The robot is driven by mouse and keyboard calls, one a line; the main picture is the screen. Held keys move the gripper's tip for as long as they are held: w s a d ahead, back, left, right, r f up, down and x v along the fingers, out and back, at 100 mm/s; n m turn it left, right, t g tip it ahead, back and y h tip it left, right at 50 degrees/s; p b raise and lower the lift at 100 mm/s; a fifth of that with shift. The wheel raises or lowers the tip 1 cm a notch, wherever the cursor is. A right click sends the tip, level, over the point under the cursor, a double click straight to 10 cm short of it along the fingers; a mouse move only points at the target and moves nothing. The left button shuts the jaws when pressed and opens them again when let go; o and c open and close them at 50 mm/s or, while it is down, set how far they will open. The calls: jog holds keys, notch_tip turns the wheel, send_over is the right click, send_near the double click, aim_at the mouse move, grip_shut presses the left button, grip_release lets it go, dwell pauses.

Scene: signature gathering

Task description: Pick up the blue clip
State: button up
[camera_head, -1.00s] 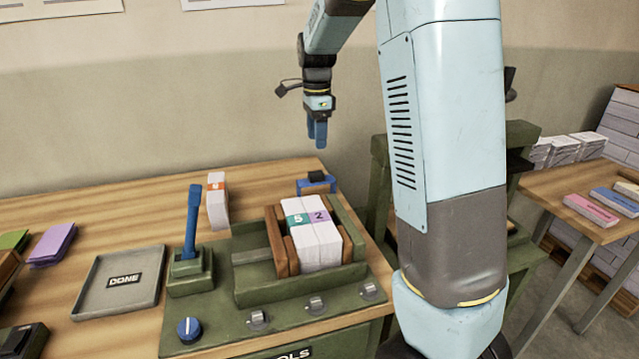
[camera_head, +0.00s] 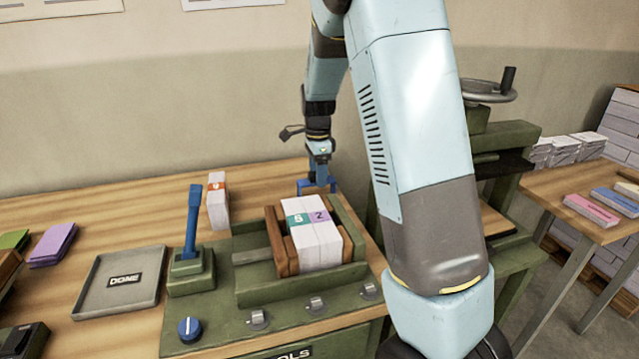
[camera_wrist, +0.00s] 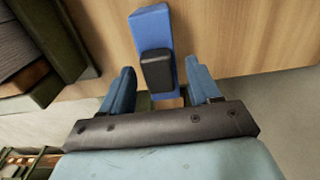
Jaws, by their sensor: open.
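The blue clip (camera_wrist: 153,32) lies on the wooden table in the wrist view, with a black block-like part (camera_wrist: 156,70) on its near end. In the head view the blue clip (camera_head: 305,187) is at the table's back right, behind the wooden-sided holder, and partly hidden by my gripper (camera_head: 321,184). My gripper (camera_wrist: 149,88) is open in the wrist view. Its two blue fingers stand on either side of the clip's near, black end, with gaps on both sides. I cannot tell whether the fingertips touch the table.
A green fixture (camera_head: 252,300) with wooden jaws holds white paper stacks marked 5 and 2 just in front of the clip. A white stack with an orange band (camera_head: 217,202) stands to the left. A green press (camera_head: 510,165) stands to the right. The table edge is close to the clip.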

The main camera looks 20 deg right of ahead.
jog(key=shift+f, duration=1.05)
jog(key=shift+c, duration=0.4)
jog(key=c, duration=0.9)
